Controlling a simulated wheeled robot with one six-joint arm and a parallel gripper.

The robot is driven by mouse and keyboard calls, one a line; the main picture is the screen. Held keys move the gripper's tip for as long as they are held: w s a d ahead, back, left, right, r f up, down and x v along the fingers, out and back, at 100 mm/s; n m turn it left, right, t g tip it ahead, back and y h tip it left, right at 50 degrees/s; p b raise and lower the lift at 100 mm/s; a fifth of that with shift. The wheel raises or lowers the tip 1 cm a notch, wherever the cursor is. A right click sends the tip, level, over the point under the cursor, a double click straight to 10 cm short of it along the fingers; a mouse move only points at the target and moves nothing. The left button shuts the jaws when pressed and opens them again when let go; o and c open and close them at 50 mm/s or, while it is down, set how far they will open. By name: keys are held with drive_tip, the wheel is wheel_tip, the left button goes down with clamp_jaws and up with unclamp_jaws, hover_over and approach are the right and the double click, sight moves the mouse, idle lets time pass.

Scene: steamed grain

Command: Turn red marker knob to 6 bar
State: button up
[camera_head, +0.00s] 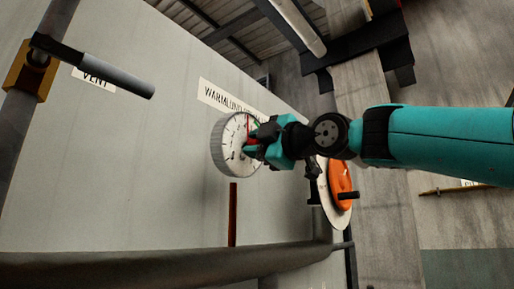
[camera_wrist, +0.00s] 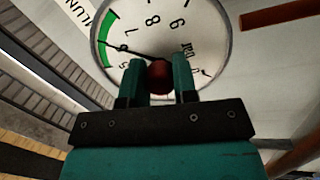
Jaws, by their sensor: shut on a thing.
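The round white pressure gauge (camera_head: 228,135) is mounted on the grey wall. It also fills the top middle of the wrist view (camera_wrist: 205,25), with its numerals upside down. The red knob (camera_wrist: 159,78) at the dial's centre sits between my gripper's (camera_wrist: 159,80) two teal fingers, which are shut on it. In the head view my gripper (camera_head: 256,146) reaches the gauge from the right and covers part of its face. The red marker's exact reading is not clear.
An orange handwheel (camera_head: 341,185) on a pale disc is below and right of the gauge. A grey lever (camera_head: 110,75) is at upper left. A thick pipe (camera_head: 160,262) runs along the bottom. A thin red-brown pipe (camera_head: 233,215) stands below the gauge.

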drive_tip(key=m, duration=0.6)
drive_tip(key=shift+g, duration=0.3)
drive_tip(key=m+g+p, duration=0.1)
drive_tip(key=m, duration=0.4)
drive_tip(key=shift+f, duration=0.1)
drive_tip(key=shift+a, duration=0.1)
drive_tip(key=o, duration=0.9)
drive_tip(key=shift+b+v, duration=3.9)
drive_tip(key=shift+v, duration=4.9)
